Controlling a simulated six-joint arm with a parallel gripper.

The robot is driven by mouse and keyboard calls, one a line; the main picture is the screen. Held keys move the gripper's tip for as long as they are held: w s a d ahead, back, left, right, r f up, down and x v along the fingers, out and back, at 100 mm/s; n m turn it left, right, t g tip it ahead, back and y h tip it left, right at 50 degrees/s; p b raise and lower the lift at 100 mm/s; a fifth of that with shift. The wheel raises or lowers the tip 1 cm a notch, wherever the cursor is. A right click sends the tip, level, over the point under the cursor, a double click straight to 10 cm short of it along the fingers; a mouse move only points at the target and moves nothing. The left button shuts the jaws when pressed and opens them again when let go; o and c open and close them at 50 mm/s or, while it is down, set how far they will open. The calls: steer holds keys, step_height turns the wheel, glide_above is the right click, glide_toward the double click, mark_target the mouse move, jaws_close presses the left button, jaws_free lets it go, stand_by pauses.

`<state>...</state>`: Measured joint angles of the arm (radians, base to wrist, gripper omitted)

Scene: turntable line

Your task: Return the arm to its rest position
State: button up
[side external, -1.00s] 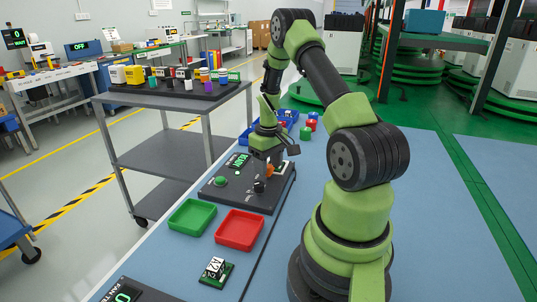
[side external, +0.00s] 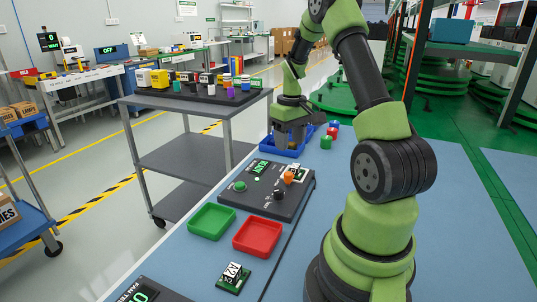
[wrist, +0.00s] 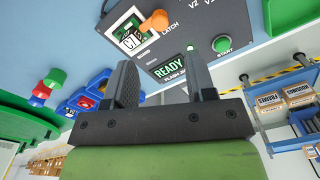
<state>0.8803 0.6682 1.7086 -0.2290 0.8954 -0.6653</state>
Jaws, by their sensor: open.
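My gripper (side external: 291,140) hangs in front of the blue bin (side external: 270,147), beyond the far end of the dark device panel (side external: 258,204). In the wrist view my gripper (wrist: 163,75) has its two fingers wide apart with nothing between them. Past the fingertips the panel shows an orange latch knob (wrist: 155,22), a READY display (wrist: 170,68) and a green START button (wrist: 222,44). A small board lies in the panel's recess beside the orange knob. My gripper is clear of the panel.
A green tray (side external: 212,222) and a red tray (side external: 257,237) sit on the blue table before the panel, with a small board (side external: 233,277) nearer. Red, blue and green pieces (side external: 329,137) stand beside the bin. A grey cart (side external: 185,105) carries several small items at left.

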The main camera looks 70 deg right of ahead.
steer(key=w+a+r+t, duration=0.3)
steer(key=a+r+t, duration=0.1)
steer(key=a+r, duration=1)
steer(key=s+a+r+t+y, duration=0.1)
steer(key=s+a, duration=0.4)
steer(key=a, duration=0.2)
steer(key=s+a+r+n+t+y, duration=0.1)
steer(key=s+a+r+t, duration=0.1)
steer(key=s+a, duration=0.3)
steer(key=a, duration=0.2)
steer(key=shift+a, duration=0.3)
